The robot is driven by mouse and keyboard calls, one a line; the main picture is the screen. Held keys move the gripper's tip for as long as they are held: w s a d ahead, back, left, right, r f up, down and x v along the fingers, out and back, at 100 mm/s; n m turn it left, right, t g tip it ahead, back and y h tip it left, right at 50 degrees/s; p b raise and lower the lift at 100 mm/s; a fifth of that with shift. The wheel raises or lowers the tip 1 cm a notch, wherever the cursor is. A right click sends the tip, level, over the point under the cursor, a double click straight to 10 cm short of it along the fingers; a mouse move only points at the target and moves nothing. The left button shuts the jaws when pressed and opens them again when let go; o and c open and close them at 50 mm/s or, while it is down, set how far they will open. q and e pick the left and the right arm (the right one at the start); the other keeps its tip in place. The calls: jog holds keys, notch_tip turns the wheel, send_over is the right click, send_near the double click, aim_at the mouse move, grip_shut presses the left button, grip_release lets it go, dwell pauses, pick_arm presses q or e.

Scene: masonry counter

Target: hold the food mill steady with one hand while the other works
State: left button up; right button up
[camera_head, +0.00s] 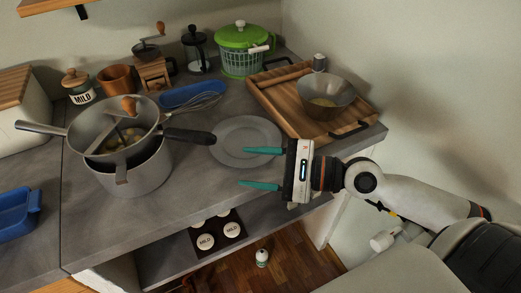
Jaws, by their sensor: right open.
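The food mill (99,122) is a grey metal bowl with a crank and an orange-brown knob (129,105). It sits on top of a grey pot (142,178) at the left of the counter, with pale food inside. One long handle points left, and a dark handle (190,136) reaches to the right. My right gripper (261,168) is open and empty, its teal fingers pointing left. It is near the counter's front edge, in front of the grey plate and well right of the mill. My left gripper is not in view.
A grey plate (246,154) lies right of the pot. A wooden tray (285,108) holds a metal bowl (327,91). A whisk (195,103), blue dish (187,95), coffee grinder (153,73), French press (196,50) and green salad spinner (241,57) stand behind.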

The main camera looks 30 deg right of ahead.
aim_at(197, 137)
jog(key=w+a+r+m+p, duration=0.1)
jog(key=p, duration=0.1)
jog(key=w+a+r+m+p, duration=0.1)
jog(key=r+m+p, duration=0.1)
jog(key=w+a+r+m+t+p, duration=0.1)
jog(key=w+r+p, duration=0.1)
jog(key=shift+r+m+y, duration=0.15)
jog(key=shift+m+y, duration=0.15)
jog(key=shift+m, duration=0.1)
jog(key=x, duration=0.1)
jog(key=p+x, duration=0.1)
jog(key=x, duration=0.1)
jog(key=p+x, duration=0.1)
jog(key=x, duration=0.1)
jog(key=shift+w+a+f, duration=0.15)
jog(key=shift+w+f, duration=0.1)
jog(key=shift+f, duration=0.1)
pick_arm(q)
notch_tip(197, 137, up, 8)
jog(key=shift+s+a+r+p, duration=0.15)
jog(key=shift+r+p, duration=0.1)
jog(key=shift+p, duration=0.05)
pick_arm(e)
jog(key=shift+w+a+f, duration=0.2)
jog(key=shift+w+a, duration=0.25)
jog(key=shift+a, duration=0.15)
grip_shut()
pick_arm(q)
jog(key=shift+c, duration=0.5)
